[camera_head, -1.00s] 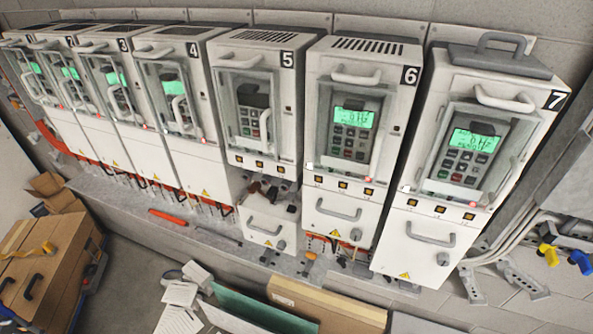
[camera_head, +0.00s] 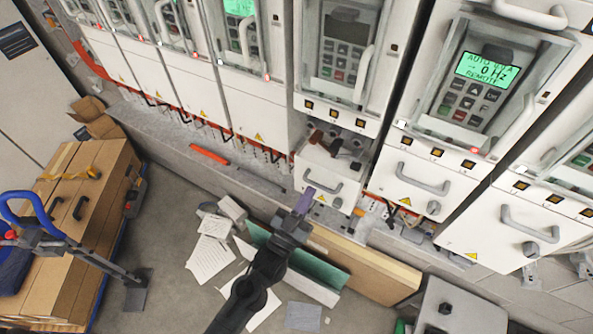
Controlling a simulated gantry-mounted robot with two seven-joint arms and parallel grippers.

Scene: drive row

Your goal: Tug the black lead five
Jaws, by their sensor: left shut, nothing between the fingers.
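Drive five (camera_head: 345,45) has a dark display, unlike its lit neighbours. Below it is an open terminal space (camera_head: 350,130) with brownish and dark lead ends (camera_head: 336,145) at its mouth. I cannot tell which of these is the black lead. The white lower cover (camera_head: 315,172) with a grey handle stands below that opening. My left gripper (camera_head: 304,201) comes up from the bottom, its purple fingertips shut and empty. In the picture it is just below and left of the cover's handle; I cannot tell whether they touch. My right gripper is not in view.
The neighbouring drive (camera_head: 475,85) on the right shows a green display. Papers (camera_head: 210,258) and a long cardboard box (camera_head: 365,265) lie on the floor beneath. A red-orange tool (camera_head: 209,154) lies on the ledge. Stacked brown boxes (camera_head: 85,195) stand at left.

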